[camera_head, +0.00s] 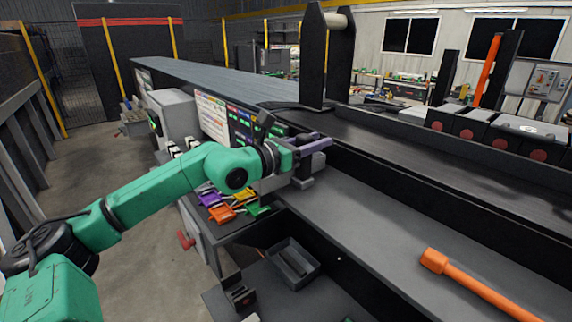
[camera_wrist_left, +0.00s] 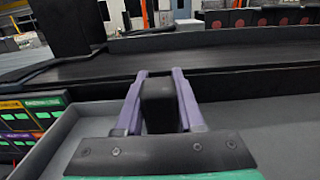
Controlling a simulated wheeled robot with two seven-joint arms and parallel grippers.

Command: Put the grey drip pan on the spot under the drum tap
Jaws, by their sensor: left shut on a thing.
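My left gripper (camera_head: 318,146) has purple fingers and is above the near grey bench. In the left wrist view the gripper (camera_wrist_left: 160,98) is shut on a dark block (camera_wrist_left: 158,106), which stands upright between the fingers. I cannot tell whether the block is part of something larger. A grey open-topped tray (camera_head: 271,259) sits on a lower shelf below the bench, apart from the gripper; it may be the drip pan. I cannot make out a drum, a tap or a marked spot. My right gripper is not in view.
A long orange bar (camera_head: 484,286) lies on the bench at right. Coloured tags (camera_head: 230,202) lie beside a panel of coloured labels (camera_head: 243,130) at left. A black upright frame (camera_head: 312,60) rises behind the gripper. The middle of the bench (camera_head: 385,220) is clear.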

